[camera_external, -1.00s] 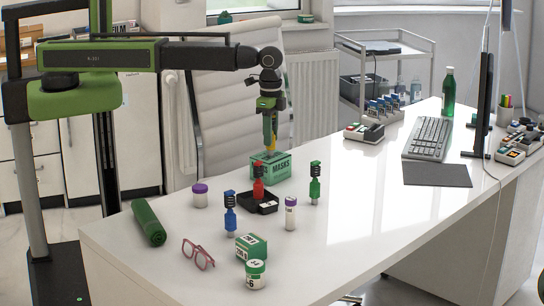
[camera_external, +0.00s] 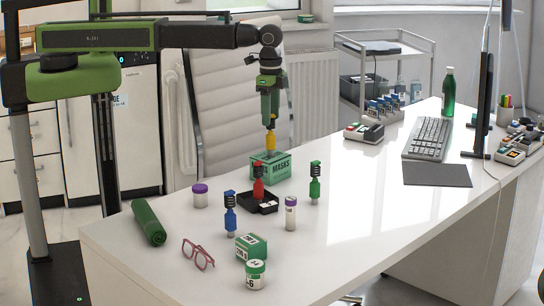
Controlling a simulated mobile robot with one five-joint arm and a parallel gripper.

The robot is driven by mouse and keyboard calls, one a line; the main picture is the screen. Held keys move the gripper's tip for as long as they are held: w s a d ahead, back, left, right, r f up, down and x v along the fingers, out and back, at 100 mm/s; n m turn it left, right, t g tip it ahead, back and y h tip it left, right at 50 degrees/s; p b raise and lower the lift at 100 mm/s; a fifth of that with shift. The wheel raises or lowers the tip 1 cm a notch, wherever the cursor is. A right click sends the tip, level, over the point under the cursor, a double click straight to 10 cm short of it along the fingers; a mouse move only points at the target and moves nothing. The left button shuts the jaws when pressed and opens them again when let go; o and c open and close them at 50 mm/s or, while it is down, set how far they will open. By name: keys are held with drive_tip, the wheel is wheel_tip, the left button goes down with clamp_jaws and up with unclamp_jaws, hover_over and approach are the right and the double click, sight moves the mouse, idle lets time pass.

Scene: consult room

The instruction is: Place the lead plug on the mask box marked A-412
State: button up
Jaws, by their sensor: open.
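A yellow lead plug (camera_external: 270,142) with a grey tip stands upright at the top of the green mask box (camera_external: 270,169), which reads MASKS. The tip seems to meet the box top; exact contact is too small to tell. The marking A-412 is not legible. My green gripper (camera_external: 270,122) is open, pointing down right above the yellow plug, whose upper end is hidden by it. A red plug (camera_external: 258,182) stands in a black tray (camera_external: 264,207) in front of the box. A blue plug (camera_external: 230,212) and a green plug (camera_external: 315,182) stand on the desk.
Near the front are a green roll (camera_external: 148,222), pink glasses (camera_external: 198,254), a green-white box (camera_external: 251,246), a green-lidded jar (camera_external: 255,275) and purple-capped containers (camera_external: 200,195). A keyboard (camera_external: 428,138) and monitor stand at right. The desk's middle right is clear.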

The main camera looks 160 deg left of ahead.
wheel_tip(320, 180, up, 6)
drive_tip(key=p, duration=0.4)
drive_tip(key=shift+f, duration=0.2)
drive_tip(key=w+d+m, duration=0.1)
drive_tip(key=w+d, duration=0.4)
drive_tip(key=d, duration=0.5)
drive_tip(key=w+d+m, duration=0.2)
drive_tip(key=w+d, duration=0.2)
drive_tip(key=d, duration=0.6)
drive_tip(key=w+d+m, duration=0.1)
drive_tip(key=w+d, duration=0.4)
drive_tip(key=d, duration=0.5)
drive_tip(key=s+d+m, duration=0.2)
drive_tip(key=d+m, duration=0.3)
drive_tip(key=d, duration=2.6)
drive_tip(key=shift+d, duration=0.25)
drive_tip(key=shift+w+f, duration=0.1)
drive_tip(key=shift+f, duration=0.05)
